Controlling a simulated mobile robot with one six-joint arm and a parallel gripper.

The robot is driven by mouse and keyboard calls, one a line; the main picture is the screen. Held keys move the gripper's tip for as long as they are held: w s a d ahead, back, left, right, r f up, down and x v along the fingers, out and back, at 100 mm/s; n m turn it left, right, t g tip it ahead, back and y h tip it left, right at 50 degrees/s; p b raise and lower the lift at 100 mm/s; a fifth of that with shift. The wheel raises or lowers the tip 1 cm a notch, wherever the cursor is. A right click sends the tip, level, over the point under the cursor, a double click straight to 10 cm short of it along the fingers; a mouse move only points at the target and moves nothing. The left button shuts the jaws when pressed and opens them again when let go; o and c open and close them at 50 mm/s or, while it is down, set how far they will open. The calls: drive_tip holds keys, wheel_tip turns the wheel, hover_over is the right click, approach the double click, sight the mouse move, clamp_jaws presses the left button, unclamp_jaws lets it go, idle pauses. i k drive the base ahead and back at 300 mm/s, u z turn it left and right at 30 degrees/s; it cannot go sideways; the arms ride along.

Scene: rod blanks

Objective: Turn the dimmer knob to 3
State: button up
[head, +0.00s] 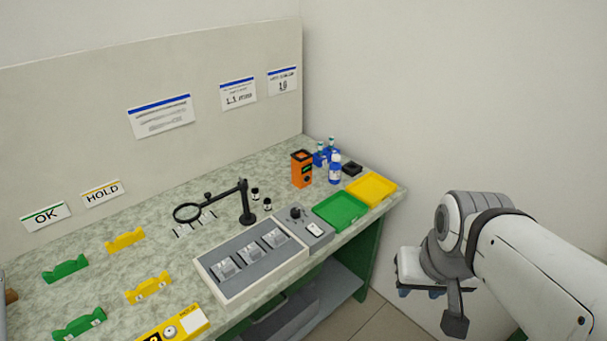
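A small black knob (295,212) stands on top of a grey control box (317,240) on the bench, to the right of the grey panel. A white switch or label sits beside the knob. The knob's pointer and any numbers on its scale are too small to read. My gripper (420,292) hangs off the bench's right front side, over the floor and well apart from the knob. Its dark fingertips point down and show only partly, so I cannot tell whether they are apart.
A magnifier on a stand (247,202) rises behind the grey panel (225,293). A green tray (340,212), a yellow tray (371,189), an orange box (301,169) and blue-white bottles (335,170) stand right and behind. Green and yellow rests lie left. The space above the control box looks clear.

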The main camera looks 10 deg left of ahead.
sight(295, 211)
drive_tip(key=i, duration=0.85)
drive_tip(key=z, duration=0.05)
